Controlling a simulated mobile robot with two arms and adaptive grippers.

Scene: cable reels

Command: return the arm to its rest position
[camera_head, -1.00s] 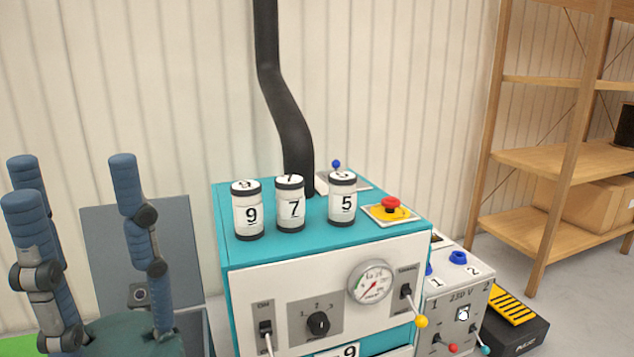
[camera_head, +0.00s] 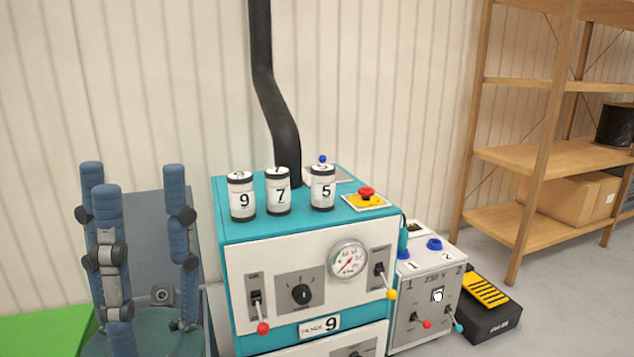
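My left gripper (camera_head: 136,180) stands at the lower left, its blue padded fingers pointing up. The fingers are spread apart with nothing between them, so it is open and empty. It is left of the teal and white machine (camera_head: 236,290), with a gap between them in the picture. The rest of my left arm is hidden below the frame. My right gripper is not in view.
Three numbered cans, 9 (camera_head: 242,198), 7 (camera_head: 278,193) and 5 (camera_head: 322,190), and a red stop button (camera_head: 366,192) are on the machine. A grey 230 V box (camera_head: 415,290), a black and yellow pedal (camera_head: 487,298) and a wooden shelf (camera_head: 530,155) stand right.

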